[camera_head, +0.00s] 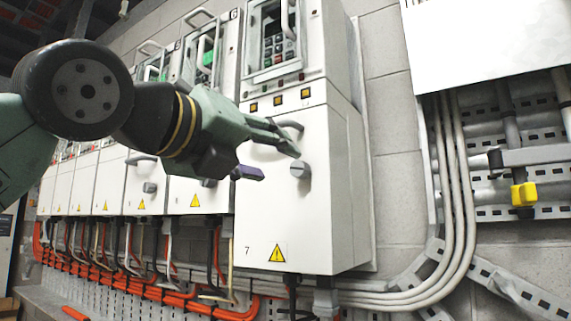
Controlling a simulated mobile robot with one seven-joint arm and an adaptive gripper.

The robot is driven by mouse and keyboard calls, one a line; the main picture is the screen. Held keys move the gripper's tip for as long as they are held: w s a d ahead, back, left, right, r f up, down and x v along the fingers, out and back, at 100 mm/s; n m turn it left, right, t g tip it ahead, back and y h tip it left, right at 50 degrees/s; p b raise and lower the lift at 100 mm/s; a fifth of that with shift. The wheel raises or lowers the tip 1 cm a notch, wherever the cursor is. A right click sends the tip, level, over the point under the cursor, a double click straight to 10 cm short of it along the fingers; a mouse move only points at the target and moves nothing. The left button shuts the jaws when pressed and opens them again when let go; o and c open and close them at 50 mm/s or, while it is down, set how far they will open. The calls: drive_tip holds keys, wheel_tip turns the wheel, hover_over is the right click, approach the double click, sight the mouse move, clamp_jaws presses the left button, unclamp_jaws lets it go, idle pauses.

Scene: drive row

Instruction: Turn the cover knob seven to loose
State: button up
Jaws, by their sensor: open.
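The white drive cabinet marked 7 (265,225) hangs on the wall at the middle of the view. Its grey cover knob (300,167) sits on the upper part of the lower cover, with its grip part pointing down to the right. My gripper (277,162) is open and empty, in front of this cover and just left of the knob. One finger ends close to the knob in the picture; I cannot tell whether it touches. Part of the cover's upper left is hidden behind my gripper.
Several similar cabinets (108,180) stand in a row to the left. Orange cables (160,293) run below. A yellow-ended lever (524,194) is on the right. Bare block wall (400,200) lies right of cabinet 7.

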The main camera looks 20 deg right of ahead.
drive_tip(key=v, duration=0.4)
drive_tip(key=shift+s, duration=0.1)
idle(0.4)
